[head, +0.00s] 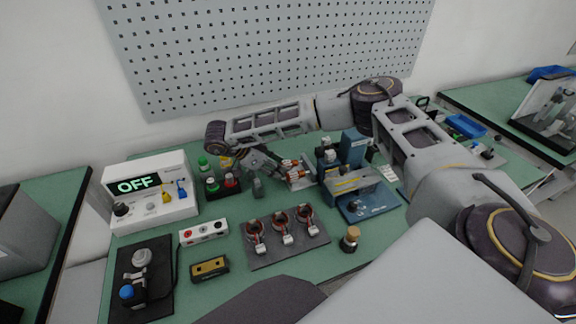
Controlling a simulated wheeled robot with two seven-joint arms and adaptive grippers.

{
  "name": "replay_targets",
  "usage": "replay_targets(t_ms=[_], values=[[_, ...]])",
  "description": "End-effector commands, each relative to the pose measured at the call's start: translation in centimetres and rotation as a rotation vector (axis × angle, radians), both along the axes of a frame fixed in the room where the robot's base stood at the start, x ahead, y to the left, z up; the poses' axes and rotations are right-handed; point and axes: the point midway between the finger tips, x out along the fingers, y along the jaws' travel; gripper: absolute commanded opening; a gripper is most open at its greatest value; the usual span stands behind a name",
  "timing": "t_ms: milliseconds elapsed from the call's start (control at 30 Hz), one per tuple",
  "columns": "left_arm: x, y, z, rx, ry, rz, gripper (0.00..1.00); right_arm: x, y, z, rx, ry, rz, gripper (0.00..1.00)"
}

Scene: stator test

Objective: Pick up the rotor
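The rotor appears to be the small part with copper-orange windings (296,173), by a pale metal holder left of the blue machine. It is small and partly covered, so its outline is unclear. My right arm reaches across the back of the table, and its dark gripper (277,166) points down right beside the copper part. I cannot tell whether the fingers touch it or how far apart they are. Three stators with copper windings (282,230) stand on a dark mat (290,253) in front. My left gripper is not in view.
A blue machine (352,183) stands just right of the gripper. Coloured bottles (212,184) stand to its left. A white tester reading OFF (150,193), a yellow-black meter (209,268) and a cork-topped jar (350,239) are also on the green table. A pegboard (270,60) hangs behind.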

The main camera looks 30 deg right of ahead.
Motion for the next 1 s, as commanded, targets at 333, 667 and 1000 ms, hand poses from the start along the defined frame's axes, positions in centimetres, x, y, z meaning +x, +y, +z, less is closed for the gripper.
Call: replay_targets(t_ms=[333,667,1000], values=[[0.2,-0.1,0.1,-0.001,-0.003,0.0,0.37,0.0,0.0,0.1,0.0,-0.001,0.0,0.0],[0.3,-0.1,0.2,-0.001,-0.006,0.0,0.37,0.1,0.0,0.5,0.0,-0.001,0.0,0.0],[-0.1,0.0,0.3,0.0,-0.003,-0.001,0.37,0.1,0.0,3.7,0.0,-0.004,0.0,0.0]])
